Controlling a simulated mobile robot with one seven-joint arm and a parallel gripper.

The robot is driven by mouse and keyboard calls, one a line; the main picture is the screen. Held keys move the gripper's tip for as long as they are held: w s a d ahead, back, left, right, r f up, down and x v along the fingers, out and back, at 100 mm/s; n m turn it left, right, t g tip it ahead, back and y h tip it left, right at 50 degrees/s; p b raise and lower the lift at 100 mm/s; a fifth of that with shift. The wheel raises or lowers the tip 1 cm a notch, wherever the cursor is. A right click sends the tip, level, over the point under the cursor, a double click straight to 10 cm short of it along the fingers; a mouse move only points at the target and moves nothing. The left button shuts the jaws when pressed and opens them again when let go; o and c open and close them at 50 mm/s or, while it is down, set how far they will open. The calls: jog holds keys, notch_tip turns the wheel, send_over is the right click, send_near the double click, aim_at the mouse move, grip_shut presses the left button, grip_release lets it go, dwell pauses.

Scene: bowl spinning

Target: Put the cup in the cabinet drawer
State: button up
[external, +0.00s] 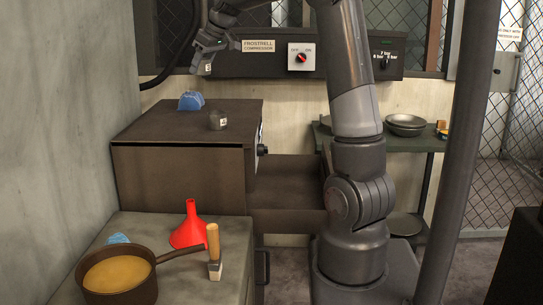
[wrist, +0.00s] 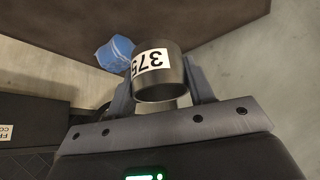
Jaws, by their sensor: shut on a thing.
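My gripper (external: 208,48) is high above the dark cabinet (external: 178,180), shut on a dark cup. In the wrist view the cup (wrist: 160,92) sits between the two fingers (wrist: 160,100), with a white label reading 375. In the external view the held cup (external: 208,69) shows small below the fingers, clear of the cabinet top. The cabinet drawer (external: 288,222) is pulled out to the right. My arm hides part of its right end, and its inside shows only partly.
A blue object (external: 190,101) and a small grey labelled container (external: 217,120) stand on the cabinet top. In front, a counter holds a pot (external: 118,275), a red funnel (external: 188,228) and a wooden-handled tool (external: 213,250). Bowls (external: 405,124) sit on a shelf behind my arm.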

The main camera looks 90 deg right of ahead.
jog(key=s+a+r+n+g+y, duration=0.15)
jog(key=s+a+n+y, duration=0.3)
jog(key=s+n, duration=0.8)
jog(key=s+a+n+g+y, duration=0.4)
jog(key=s+n, duration=0.3)
jog(key=s, duration=1)
jog(key=shift+t+h, duration=0.25)
jog(key=shift+t, duration=0.5)
notch_tip(320, 180, down, 46)
jog(key=shift+w+a+r, duration=0.15)
jog(key=shift+r, duration=0.05)
jog(key=o, duration=0.5)
jog(key=shift+f, duration=0.15)
jog(key=o, duration=0.5)
jog(key=shift+c, duration=0.2)
jog(key=v, duration=1.2)
